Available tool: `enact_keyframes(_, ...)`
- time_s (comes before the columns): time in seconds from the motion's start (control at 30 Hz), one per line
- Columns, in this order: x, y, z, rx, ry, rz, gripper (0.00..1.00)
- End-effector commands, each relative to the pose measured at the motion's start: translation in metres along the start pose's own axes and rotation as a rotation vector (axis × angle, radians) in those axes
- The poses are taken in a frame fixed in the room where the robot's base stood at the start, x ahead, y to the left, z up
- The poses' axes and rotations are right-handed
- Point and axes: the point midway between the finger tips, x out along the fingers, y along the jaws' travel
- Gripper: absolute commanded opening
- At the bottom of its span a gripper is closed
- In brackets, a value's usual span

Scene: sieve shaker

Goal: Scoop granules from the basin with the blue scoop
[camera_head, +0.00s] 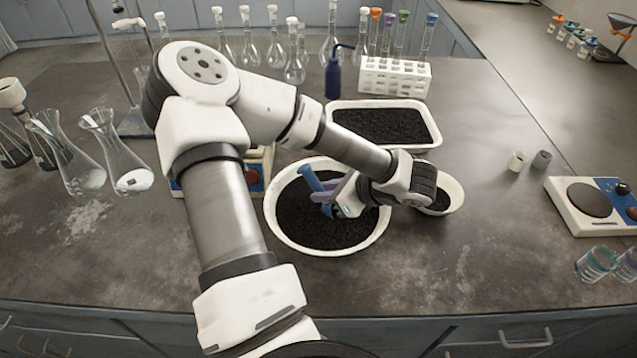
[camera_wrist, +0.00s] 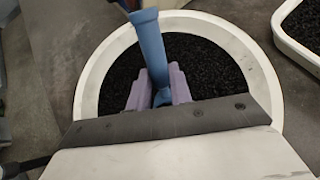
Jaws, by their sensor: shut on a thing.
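The round white basin (camera_head: 279,233) holds black granules (camera_head: 295,215) and stands in the middle of the bench. It also shows in the wrist view (camera_wrist: 88,92), with its granules (camera_wrist: 200,60) below my gripper. My gripper (camera_head: 328,198) is over the basin, its purple fingers (camera_wrist: 158,90) shut on the handle of the blue scoop (camera_wrist: 150,45). In the head view the blue scoop (camera_head: 311,180) slants up to the left from the fingers. The scoop's bowl is not clearly visible, so I cannot tell whether it touches or holds granules.
A rectangular white tray (camera_head: 432,140) of black granules stands behind the basin. A smaller white bowl (camera_head: 455,192) is close to its right, partly behind my wrist. Flasks (camera_head: 115,155) stand left, and a white tube rack (camera_head: 395,80) at the back.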

Motion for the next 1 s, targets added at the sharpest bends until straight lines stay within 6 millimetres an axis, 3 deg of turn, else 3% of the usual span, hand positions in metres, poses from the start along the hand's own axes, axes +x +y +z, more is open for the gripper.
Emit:
enact_keyframes(0.17,-0.008,0.001,-0.006,-0.001,0.011,0.003,0.03)
enact_keyframes(0.53,0.006,0.001,-0.013,-0.011,0.391,0.005,0.03)
enact_keyframes(0.73,0.014,0.001,-0.007,-0.015,0.649,0.005,0.03)
enact_keyframes(1.0,0.010,0.000,0.003,-0.002,0.556,0.000,0.03)
